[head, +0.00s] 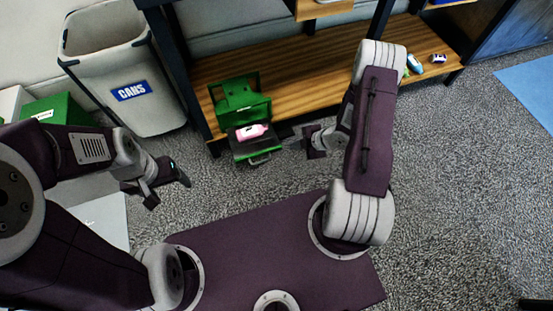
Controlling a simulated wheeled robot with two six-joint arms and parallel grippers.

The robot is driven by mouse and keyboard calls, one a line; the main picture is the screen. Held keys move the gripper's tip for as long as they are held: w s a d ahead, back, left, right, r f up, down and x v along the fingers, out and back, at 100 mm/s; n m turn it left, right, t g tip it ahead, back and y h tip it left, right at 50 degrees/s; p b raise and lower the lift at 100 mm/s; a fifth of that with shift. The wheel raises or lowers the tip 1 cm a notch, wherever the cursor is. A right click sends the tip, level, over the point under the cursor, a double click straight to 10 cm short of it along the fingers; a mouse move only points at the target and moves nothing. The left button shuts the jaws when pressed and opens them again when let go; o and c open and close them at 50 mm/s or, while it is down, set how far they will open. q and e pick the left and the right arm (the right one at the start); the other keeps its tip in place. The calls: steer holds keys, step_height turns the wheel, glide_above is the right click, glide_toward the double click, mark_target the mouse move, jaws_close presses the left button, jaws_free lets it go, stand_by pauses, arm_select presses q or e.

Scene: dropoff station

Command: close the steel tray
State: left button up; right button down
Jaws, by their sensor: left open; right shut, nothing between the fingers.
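A green unit (238,96) stands at the front edge of the low wooden shelf. Its steel tray (258,150) appears pulled out toward me, with a handle at its front. A pink item (252,131) lies in the tray. My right gripper (292,141) is shut and empty, just right of the tray. I cannot tell whether its fingertips touch the tray's side. My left gripper (168,190) is open and empty, over the floor to the left and in front of the tray.
A grey bin (120,70) labelled CANS stands left of the shelf (315,75). A dark shelf post (178,70) rises beside the green unit. Small items, including a blue and white bottle (414,64), lie at the shelf's right end. Carpet between the shelf and my base is clear.

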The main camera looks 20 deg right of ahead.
step_height(320, 180, down, 13)
steer(key=w+a+b, duration=0.2)
steer(key=a+b, duration=0.1)
steer(key=b, duration=0.4)
arm_select(q)
step_height(320, 180, down, 12)
steer(key=b, duration=0.2)
steer(key=shift+r, duration=0.2)
arm_select(e)
steer(key=shift+m, duration=0.5)
steer(key=w, duration=0.4)
steer(key=shift+w, duration=0.15)
steer(key=shift+w, duration=0.15)
